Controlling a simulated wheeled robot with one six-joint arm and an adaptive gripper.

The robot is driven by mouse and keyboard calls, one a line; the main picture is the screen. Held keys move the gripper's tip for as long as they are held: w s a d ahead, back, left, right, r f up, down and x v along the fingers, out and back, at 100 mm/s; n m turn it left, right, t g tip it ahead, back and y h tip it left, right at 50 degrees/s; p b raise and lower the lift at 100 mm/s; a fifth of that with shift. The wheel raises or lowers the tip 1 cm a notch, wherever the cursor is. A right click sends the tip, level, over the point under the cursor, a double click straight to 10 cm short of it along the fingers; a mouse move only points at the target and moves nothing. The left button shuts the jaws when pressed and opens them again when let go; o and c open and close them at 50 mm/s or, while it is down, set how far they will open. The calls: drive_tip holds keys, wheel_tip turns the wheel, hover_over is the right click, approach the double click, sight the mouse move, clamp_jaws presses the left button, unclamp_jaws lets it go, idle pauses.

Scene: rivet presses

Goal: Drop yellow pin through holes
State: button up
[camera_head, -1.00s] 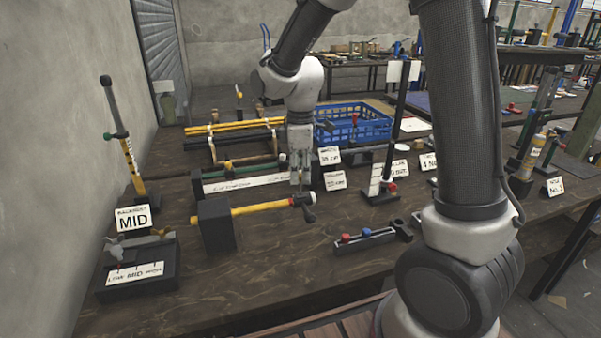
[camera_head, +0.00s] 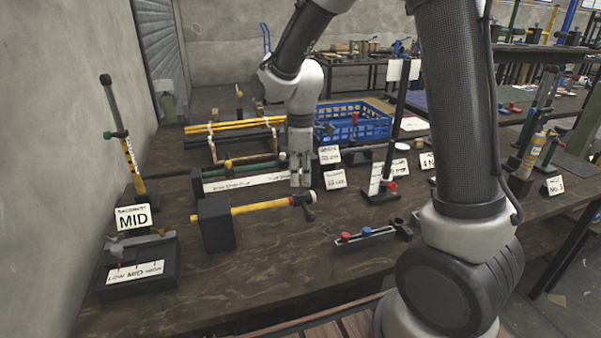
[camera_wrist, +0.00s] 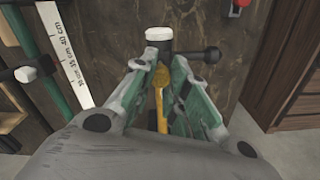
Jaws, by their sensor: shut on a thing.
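My gripper (camera_head: 300,184) is over the table, just above the right end of the horizontal yellow tube (camera_head: 258,208). That tube sticks out of a black block (camera_head: 216,226) and ends in a black cross handle (camera_head: 308,207). In the wrist view my gripper (camera_wrist: 162,88) is shut on the yellow pin (camera_wrist: 161,76), whose rounded yellow head shows between the fingers. The white tube end cap (camera_wrist: 159,37) lies just beyond the fingertips. The pin's lower end and the holes are hidden, so I cannot tell whether they line up.
A long green bar with a white scale (camera_head: 235,183) lies behind the tube. A blue crate (camera_head: 352,127) stands at the back. A rail with red and blue knobs (camera_head: 362,237) lies front right. A MID stand (camera_head: 135,218) is at left. The front middle table is clear.

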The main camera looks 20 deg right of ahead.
sight(300, 177)
drive_tip(key=shift+f, duration=1.6)
drive_tip(key=o, duration=0.8)
wheel_tip(300, 177, up, 12)
drive_tip(key=shift+r, duration=0.1)
